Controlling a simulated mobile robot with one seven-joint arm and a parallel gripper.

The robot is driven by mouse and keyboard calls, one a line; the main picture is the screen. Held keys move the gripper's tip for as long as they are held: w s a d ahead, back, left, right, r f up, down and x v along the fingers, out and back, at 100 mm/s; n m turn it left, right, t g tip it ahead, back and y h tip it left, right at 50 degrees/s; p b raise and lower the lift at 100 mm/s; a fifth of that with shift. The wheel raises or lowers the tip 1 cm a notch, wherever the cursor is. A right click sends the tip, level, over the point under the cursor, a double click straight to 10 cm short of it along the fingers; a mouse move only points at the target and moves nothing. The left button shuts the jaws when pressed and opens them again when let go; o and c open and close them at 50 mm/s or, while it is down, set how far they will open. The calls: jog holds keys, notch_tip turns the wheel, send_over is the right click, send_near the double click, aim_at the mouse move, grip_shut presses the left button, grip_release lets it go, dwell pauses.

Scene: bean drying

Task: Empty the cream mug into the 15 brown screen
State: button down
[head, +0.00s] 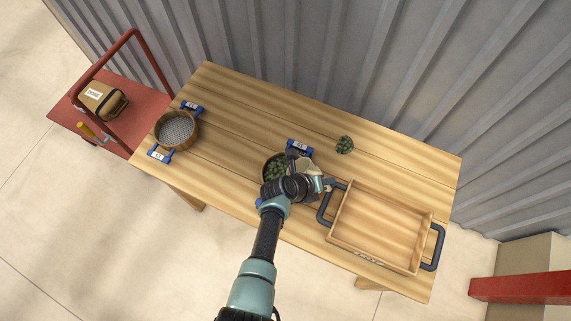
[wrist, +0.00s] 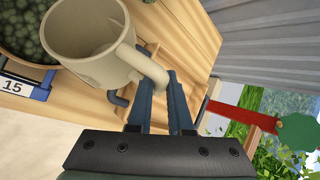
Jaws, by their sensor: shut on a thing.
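The cream mug (head: 307,167) is in my gripper (head: 325,185), just right of the brown screen marked 15. In the wrist view my gripper (wrist: 165,82) is shut on the handle of the mug (wrist: 88,60). The visible inside of the mug is bare; part of its bottom is hidden. The brown screen (head: 264,168) holds a layer of dark green beans, and my arm covers part of it. In the wrist view the screen (wrist: 32,58) shows at the upper left with beans in it, beside its label 15 (wrist: 15,86).
A wooden tray (head: 375,232) with dark handles is right of my gripper. A small green heap (head: 345,145) lies on the table (head: 240,105). Another round screen (head: 176,131), bare inside, stands left between blue label holders. A red cart (head: 70,106) carries a brown container (head: 103,100).

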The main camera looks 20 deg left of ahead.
jog(key=shift+s+d+f+m+y, duration=0.15)
jog(key=shift+d+f+m+y, duration=0.3)
jog(key=shift+f+y, duration=0.25)
jog(key=shift+d+f+t+y, duration=0.1)
jog(key=shift+f+t+y, duration=0.15)
jog(key=shift+t+y, duration=0.2)
